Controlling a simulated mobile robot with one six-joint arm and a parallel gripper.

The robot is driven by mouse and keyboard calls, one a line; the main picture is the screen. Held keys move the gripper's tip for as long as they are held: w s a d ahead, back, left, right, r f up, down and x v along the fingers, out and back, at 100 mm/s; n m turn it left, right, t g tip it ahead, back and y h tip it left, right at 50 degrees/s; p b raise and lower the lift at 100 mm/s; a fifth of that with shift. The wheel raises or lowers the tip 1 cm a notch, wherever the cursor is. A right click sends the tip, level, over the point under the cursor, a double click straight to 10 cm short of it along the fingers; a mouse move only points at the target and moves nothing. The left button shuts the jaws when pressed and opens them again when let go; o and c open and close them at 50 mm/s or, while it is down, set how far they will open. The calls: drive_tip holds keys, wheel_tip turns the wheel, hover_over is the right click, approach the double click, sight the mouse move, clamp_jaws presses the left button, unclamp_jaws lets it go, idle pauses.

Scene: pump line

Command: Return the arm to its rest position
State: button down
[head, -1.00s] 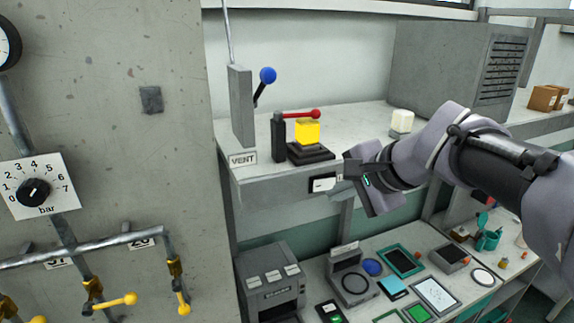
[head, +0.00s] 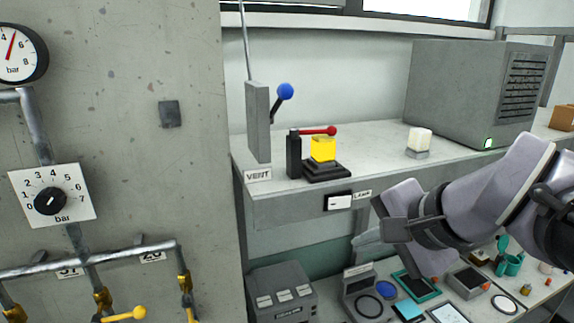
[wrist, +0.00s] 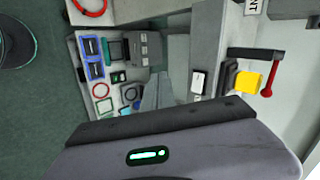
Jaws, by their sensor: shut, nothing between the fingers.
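My gripper (head: 400,222) hangs at the end of my lavender and black arm, at the right of the head view. It is shut and empty, in front of the shelf edge and apart from the things on the shelf. My own lavender wrist housing, with a small green light, fills the bottom of the wrist view; the fingertips do not show clearly there.
A yellow block (head: 323,149) sits on a black base beside a red-handled lever (head: 318,131). A blue-knobbed lever (head: 284,91) stands behind. A white block (head: 419,139) and a grey cabinet (head: 465,92) are to the right. A cluttered lower bench (head: 335,288) lies below.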

drive_tip(key=s+a+f+n+b, duration=0.1)
drive_tip(key=s+f+b, duration=0.3)
drive_tip(key=f+b, duration=0.4)
drive_tip(key=s+a+f+n+g+h+b, duration=0.1)
drive_tip(key=s+f+n+b, duration=0.2)
drive_tip(key=f+b, duration=0.6)
drive_tip(key=s+a+f+n+g+b, duration=0.1)
drive_tip(key=s+f+n+b, duration=0.2)
drive_tip(key=f, duration=2.3)
drive_tip(key=s+b, duration=0.4)
drive_tip(key=b, duration=0.2)
drive_tip(key=shift+s+a+h, duration=0.2)
drive_tip(key=shift+a+h, duration=0.1)
drive_tip(key=shift+h, duration=0.1)
